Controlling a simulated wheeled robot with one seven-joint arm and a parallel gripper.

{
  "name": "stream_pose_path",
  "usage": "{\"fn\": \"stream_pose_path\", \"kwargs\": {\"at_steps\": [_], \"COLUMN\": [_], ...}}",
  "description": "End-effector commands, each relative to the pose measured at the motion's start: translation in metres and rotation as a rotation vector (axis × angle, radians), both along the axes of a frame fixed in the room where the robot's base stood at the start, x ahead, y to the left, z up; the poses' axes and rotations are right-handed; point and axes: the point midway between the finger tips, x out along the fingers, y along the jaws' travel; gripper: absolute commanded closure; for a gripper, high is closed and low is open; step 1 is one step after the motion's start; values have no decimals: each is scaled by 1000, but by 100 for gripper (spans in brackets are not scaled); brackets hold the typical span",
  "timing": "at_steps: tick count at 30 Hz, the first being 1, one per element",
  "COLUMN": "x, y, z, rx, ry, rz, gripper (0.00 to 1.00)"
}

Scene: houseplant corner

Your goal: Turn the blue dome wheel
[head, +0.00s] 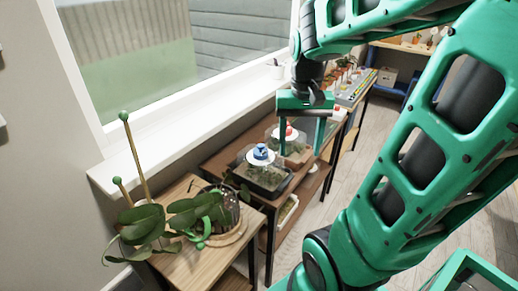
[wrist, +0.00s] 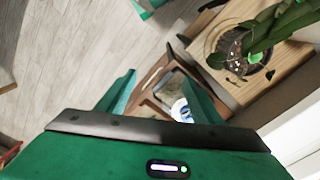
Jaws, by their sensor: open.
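The blue dome wheel (head: 261,151) is a small blue knob on a white disc, on top of a clear dome over a dark planted tray (head: 264,182). In the wrist view the blue dome wheel (wrist: 179,110) shows only in part, beside the right finger, which hides some of it. My gripper (head: 302,152) is open and empty, with its fingers pointing down. In the head view it is to the right of the blue wheel and apart from it. The fingers of my gripper (wrist: 161,84) stand wide apart in the wrist view.
A red knob (head: 289,130) on a second clear dome shows between my fingers in the head view. A leafy plant in a glass pot (head: 228,208) with green-tipped stakes (head: 137,160) stands on the near wooden table (head: 197,264). The window sill (head: 190,120) runs along the left. Open floor is at right.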

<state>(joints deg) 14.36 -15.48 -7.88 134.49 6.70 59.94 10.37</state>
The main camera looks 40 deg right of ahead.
Motion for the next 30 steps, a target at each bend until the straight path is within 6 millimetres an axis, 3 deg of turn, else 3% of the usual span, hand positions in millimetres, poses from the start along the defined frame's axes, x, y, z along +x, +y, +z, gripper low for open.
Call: {"fn": "stream_pose_path", "kwargs": {"at_steps": [1,6,9,13,18,23,30], "x": [22,92,129,164,185,187,186], "y": [-4,-9,-11,-11,-10,-10,-10], "z": [1,-1,-6,-13,-19,-29,-68], "rx": [-3,-2,5,15,24,26,26], "ry": [4,1,-3,-6,-10,-10,-6], "rz": [-16,-74,-105,-136,-155,-158,-158], "gripper": [40,40,40,40,40,40,40]}}
